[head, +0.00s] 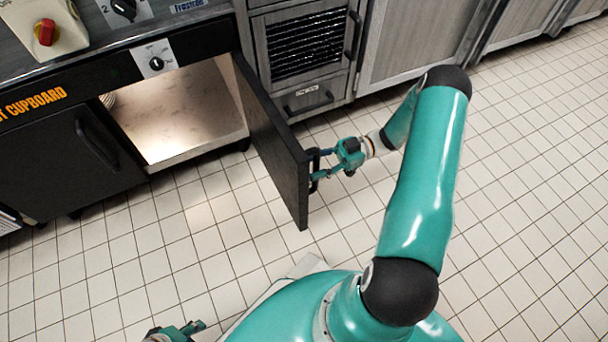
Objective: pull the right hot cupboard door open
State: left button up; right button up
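The hot cupboard's right door (270,135) is black and stands swung wide open, pointing out into the room, with its hinge edge at the right of the opening. My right gripper (316,170) is at the door's bar handle (314,165), on the door's outer face near its free edge. Its fingers are around the handle and look closed on it, though the contact is small in view. The lit cupboard interior (178,105) shows a bare shelf. The left door (75,160) is shut. My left gripper (190,328) is low at the bottom edge, partly cut off, with its fingers apart.
A control knob (156,63) is above the opening. Plates (108,100) show partly behind the left door's edge. A grey cabinet with a vent (305,45) and drawer stands right of the cupboard. The tiled floor (150,265) in front is clear.

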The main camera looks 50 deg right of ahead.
jog(key=v, duration=1.2)
jog(key=shift+a, duration=0.1)
dwell(0.4)
